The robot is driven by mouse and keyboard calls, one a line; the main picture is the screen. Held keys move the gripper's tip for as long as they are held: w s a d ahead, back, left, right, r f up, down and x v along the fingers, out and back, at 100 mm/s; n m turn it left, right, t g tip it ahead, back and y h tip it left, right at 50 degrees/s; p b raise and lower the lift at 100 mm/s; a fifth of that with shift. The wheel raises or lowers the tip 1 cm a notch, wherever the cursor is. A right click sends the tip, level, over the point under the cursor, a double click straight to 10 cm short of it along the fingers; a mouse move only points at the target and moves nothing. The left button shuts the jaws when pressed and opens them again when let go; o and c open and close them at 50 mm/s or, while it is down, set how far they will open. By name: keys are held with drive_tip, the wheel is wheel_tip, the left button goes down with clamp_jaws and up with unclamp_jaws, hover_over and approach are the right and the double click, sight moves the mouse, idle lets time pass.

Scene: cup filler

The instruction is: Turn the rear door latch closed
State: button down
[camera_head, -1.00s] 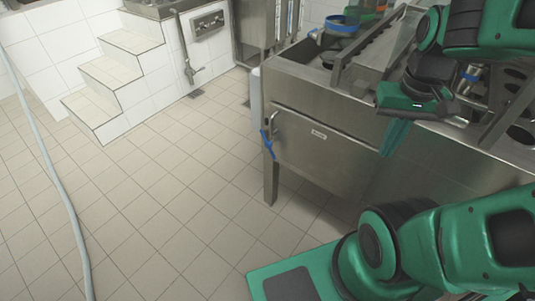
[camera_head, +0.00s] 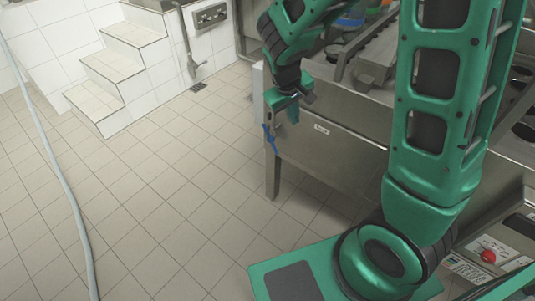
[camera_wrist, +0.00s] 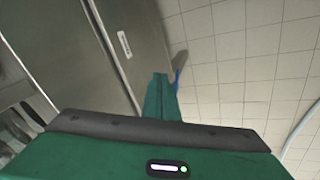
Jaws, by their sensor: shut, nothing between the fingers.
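The rear door latch shows as a blue handle (camera_head: 269,136) at the left corner of the steel machine in the head view. My gripper (camera_head: 292,113) is close above and to the right of it and hides part of the latch. In the wrist view my gripper's fingers (camera_wrist: 160,92) are shut together with nothing between them. A blue piece of the latch (camera_wrist: 177,80) shows just beyond and right of the fingertips. I cannot tell whether the fingers touch it. The steel door panel (camera_head: 335,145) carries a small white label.
A grey hose (camera_head: 58,165) lies on the tiled floor at the left. White tiled steps (camera_head: 108,75) stand at the back left. The floor left of the machine is clear. A control panel with a red button (camera_head: 488,256) is at the lower right.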

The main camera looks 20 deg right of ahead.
drive_tip(key=w+a+f+n+t+h, duration=0.2)
drive_tip(key=a+f+n+t, duration=0.1)
drive_tip(key=f, duration=0.6)
drive_tip(key=w+a+f+n+t+h, duration=0.2)
drive_tip(key=a+f+n, duration=0.3)
drive_tip(key=f, duration=0.5)
drive_tip(key=w+a+f+n+t+h, duration=0.2)
drive_tip(key=f+n, duration=0.4)
drive_tip(key=f, duration=0.3)
drive_tip(key=shift+w+a+f+t+h, duration=0.35)
drive_tip(key=shift+w+a+t, duration=0.35)
drive_tip(key=shift+a+t, duration=0.5)
drive_tip(key=shift+d, duration=0.25)
drive_tip(key=w+d, duration=0.4)
drive_tip(key=d, duration=0.4)
drive_tip(key=shift+w+r, duration=0.2)
drive_tip(key=shift+w, duration=0.1)
drive_tip(key=shift+d, duration=0.25)
